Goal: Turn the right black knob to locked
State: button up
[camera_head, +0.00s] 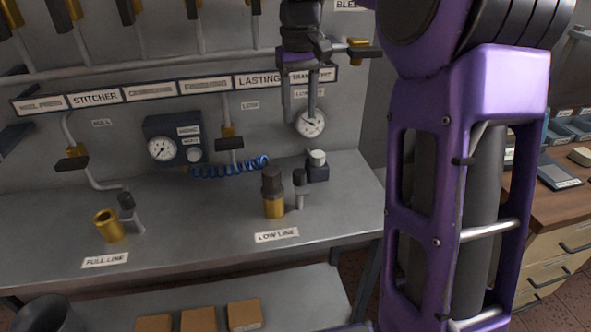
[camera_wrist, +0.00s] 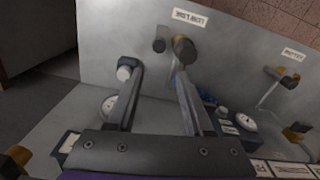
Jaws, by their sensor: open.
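A black knob (camera_head: 272,180) stands upright on a brass base at the right of the bench, behind the LOW LINE label (camera_head: 277,235). In the wrist view the black knob (camera_wrist: 184,48) shows just beyond the right fingertip. A smaller black-topped post (camera_head: 299,178) stands beside it. My gripper (camera_head: 300,112) points down above the back of the bench, higher than the knob and apart from it. In the wrist view my gripper (camera_wrist: 156,68) has its two fingers spread, with nothing held. No locked mark is readable.
A dark block with a pale knob (camera_head: 317,165) stands right of the black knob. A round gauge (camera_head: 310,123) is behind my gripper. A blue coiled hose (camera_head: 228,170) lies along the back. The bench (camera_head: 190,222) is clear between the two fittings.

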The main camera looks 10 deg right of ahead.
aim_at(299, 172)
notch_tip(299, 172, down, 16)
jog(key=b, duration=0.2)
jog(key=shift+f+b, duration=0.15)
jog(key=shift+b, duration=0.2)
grip_shut()
